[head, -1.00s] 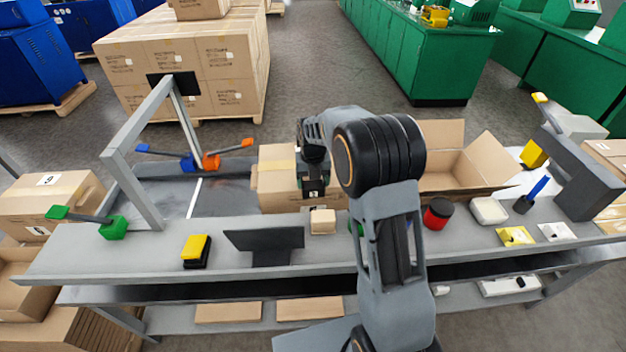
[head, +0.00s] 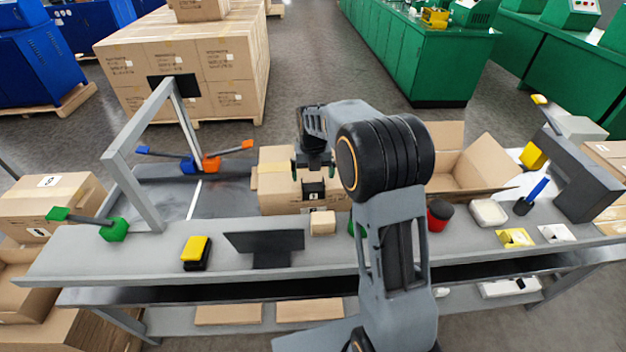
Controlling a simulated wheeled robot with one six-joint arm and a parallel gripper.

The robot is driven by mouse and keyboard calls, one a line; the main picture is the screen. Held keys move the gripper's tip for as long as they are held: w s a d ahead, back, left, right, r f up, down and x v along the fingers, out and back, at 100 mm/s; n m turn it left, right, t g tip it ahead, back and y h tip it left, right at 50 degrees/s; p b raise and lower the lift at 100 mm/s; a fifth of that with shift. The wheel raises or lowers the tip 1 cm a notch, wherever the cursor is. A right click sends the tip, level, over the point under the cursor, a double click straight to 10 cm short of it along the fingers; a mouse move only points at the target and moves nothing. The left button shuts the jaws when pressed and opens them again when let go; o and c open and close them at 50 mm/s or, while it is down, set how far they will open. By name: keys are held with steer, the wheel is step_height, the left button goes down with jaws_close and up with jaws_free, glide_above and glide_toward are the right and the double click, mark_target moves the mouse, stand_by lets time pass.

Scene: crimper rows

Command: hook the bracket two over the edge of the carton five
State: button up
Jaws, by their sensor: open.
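The carton (head: 275,198) is a brown taped box standing behind the middle of the bench. A white label shows low on its front, partly hidden by a small tan block; I cannot read its number. A small black piece with a pale mark, which looks like the bracket (head: 313,188), is at the upper front edge of this carton. Whether it is hooked over the edge or only rests there I cannot tell. My gripper (head: 314,172) is open just above the black piece, with its fingers apart and nothing seen between them.
The small tan block (head: 322,222) and a dark stand (head: 265,245) are on the bench (head: 140,258) in front. A grey frame (head: 150,160) rises at left. An open box (head: 460,175) is at right, with a red-and-black cylinder (head: 439,214) before it.

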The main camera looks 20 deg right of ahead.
step_height(320, 180, up, 10)
steer(key=shift+p, duration=0.35)
steer(key=s+r+m+t+p, duration=0.1)
steer(key=s+r+m+p, duration=0.1)
steer(key=s+m, duration=1)
steer(key=s+r+m+t+p, duration=0.2)
steer(key=s+m+p, duration=0.2)
steer(key=s+m, duration=0.8)
steer(key=shift+a+m+t, duration=0.15)
steer(key=shift+m+t, duration=0.15)
steer(key=shift+m, duration=4.8)
